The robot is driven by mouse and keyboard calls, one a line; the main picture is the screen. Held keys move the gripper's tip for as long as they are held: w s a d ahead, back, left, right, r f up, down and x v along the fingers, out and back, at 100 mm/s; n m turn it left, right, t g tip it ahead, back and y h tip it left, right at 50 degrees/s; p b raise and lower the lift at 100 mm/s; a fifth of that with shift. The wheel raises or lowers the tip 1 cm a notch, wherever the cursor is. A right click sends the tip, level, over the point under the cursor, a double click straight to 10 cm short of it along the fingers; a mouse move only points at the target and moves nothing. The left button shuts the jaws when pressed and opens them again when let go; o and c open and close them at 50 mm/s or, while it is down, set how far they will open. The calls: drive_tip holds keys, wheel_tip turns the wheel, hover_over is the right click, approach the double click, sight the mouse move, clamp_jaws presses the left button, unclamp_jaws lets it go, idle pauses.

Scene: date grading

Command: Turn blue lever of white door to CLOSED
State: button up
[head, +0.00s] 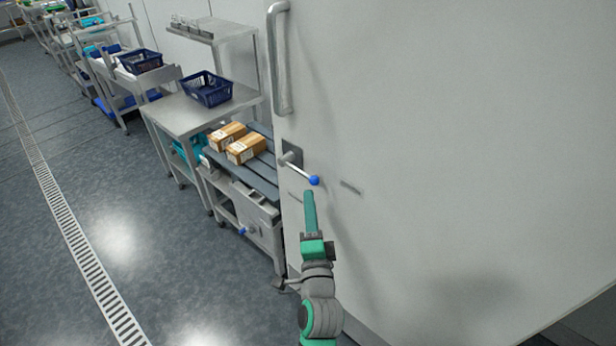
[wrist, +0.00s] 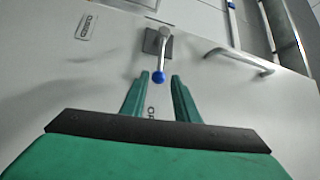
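The white door (head: 450,150) fills the right of the head view. Its lever is a metal rod with a blue knob (head: 314,180) on a square plate (head: 291,153); it points right and slightly down. In the wrist view the blue knob (wrist: 158,77) lies at the gap between my fingertips. My gripper (wrist: 160,77) is open, its two green fingers apart, and does not hold the knob. It also shows in the head view (head: 309,194), just below the knob. A CLOSED label (wrist: 86,26) is left of the pivot; partly hidden lettering (wrist: 151,112) shows between the fingers, along the lever's line.
A vertical bar handle (head: 281,60) is above the lever on the door. Left of the door stand a bench with two cardboard boxes (head: 246,148) and a steel table with a blue basket (head: 207,88). The floor at left is clear, with a drain grate (head: 70,230).

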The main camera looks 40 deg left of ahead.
sight(308, 177)
drive_tip(key=x, duration=0.9)
drive_tip(key=shift+w+a, duration=0.25)
drive_tip(key=shift+w, duration=0.05)
drive_tip(key=shift+c, duration=0.7)
clamp_jaws()
drive_tip(key=shift+d, duration=0.1)
